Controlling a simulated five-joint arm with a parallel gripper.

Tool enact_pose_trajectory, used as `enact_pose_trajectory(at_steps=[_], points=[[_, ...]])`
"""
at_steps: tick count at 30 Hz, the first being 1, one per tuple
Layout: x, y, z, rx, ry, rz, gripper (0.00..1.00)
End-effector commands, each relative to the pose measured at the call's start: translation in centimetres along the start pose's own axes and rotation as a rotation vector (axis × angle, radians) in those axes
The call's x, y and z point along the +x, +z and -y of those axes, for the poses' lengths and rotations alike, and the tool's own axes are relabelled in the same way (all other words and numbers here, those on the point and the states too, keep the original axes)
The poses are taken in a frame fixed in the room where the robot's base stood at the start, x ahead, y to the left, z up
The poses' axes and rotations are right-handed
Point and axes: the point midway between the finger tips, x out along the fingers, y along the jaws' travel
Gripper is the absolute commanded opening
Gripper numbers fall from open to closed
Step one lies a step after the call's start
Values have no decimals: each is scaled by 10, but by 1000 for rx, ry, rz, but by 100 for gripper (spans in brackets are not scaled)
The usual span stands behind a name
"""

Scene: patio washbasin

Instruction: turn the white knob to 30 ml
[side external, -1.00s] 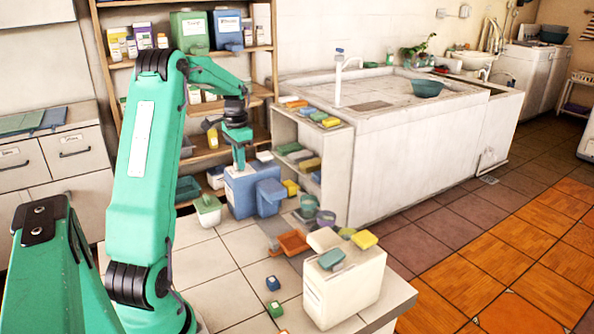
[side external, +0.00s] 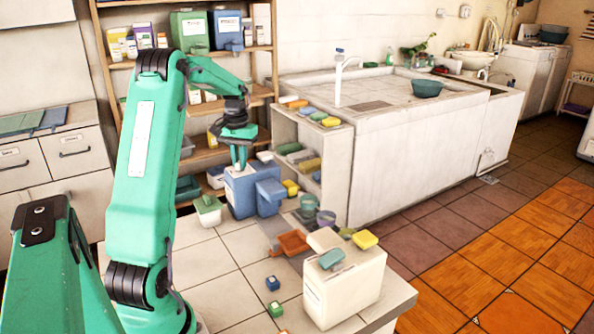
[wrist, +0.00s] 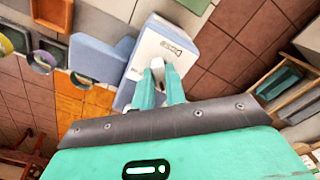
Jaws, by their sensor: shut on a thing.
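The white knob (wrist: 158,64) stands on the pale top panel of a blue box (wrist: 124,98) in the wrist view. My gripper (wrist: 160,76) is shut on the knob, with one green finger on each side. Dark marks (wrist: 171,47) show on the panel beyond the knob, too small to read. In the side external view, my gripper (side external: 239,164) points down onto the top of the blue box (side external: 241,194). The knob is hidden by the fingers there.
A smaller blue container (side external: 270,195) stands close to the right of the box. An orange tray (side external: 293,243) and a cream canister (side external: 343,290) are nearer. Bare tiles (side external: 205,255) lie in front of the box.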

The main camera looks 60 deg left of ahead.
Motion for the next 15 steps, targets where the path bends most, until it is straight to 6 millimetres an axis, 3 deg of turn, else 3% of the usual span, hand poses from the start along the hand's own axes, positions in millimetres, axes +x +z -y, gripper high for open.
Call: enact_pose_trajectory(at_steps=[15], points=[[-2,0,0,-85,0,-2,0]])
